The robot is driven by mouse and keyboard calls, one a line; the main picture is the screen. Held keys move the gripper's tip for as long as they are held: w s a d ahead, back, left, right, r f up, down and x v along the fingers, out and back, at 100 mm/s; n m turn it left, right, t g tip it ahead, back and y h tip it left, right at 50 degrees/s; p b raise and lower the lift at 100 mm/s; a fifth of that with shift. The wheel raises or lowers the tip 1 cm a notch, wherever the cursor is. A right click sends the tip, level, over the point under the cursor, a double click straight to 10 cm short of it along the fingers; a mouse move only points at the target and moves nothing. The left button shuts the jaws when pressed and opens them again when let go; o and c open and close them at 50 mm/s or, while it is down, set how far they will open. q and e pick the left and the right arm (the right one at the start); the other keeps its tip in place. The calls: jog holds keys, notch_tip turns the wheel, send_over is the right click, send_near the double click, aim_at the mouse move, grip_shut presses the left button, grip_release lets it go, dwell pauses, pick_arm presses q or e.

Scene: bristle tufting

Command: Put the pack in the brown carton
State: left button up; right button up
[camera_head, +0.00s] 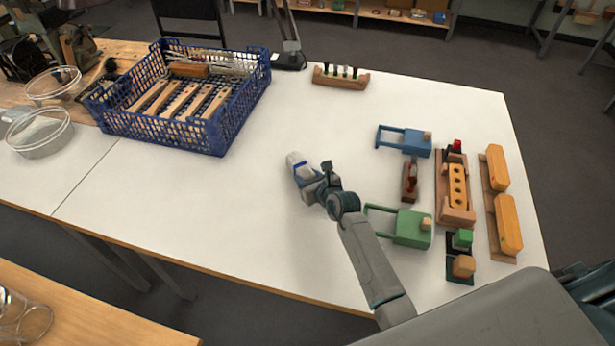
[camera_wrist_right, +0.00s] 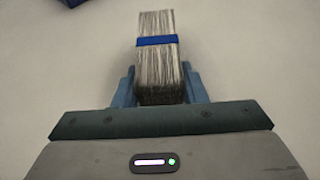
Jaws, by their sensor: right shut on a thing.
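The pack (camera_wrist_right: 157,62) is a bundle of fine grey bristles with a blue band around it. My right gripper (camera_wrist_right: 160,95) is shut on its near end, and the pack sticks out forward between the fingers. In the head view the pack (camera_head: 295,162) shows as a small pale piece with a blue band at the tip of my right gripper (camera_head: 306,180), over the white table. Whether it touches the table I cannot tell. I cannot make out a brown carton in either view. My left gripper is not in view.
A blue crate (camera_head: 168,132) with wooden pieces stands at the back left. A wooden rack (camera_head: 340,80) stands at the back. Blue and green fixtures (camera_head: 411,228) and wooden blocks fill the right side. The middle of the white table (camera_head: 240,200) is clear.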

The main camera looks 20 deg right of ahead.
jog(key=shift+f, duration=0.2)
jog(key=o, duration=1)
jog(key=shift+r, duration=0.1)
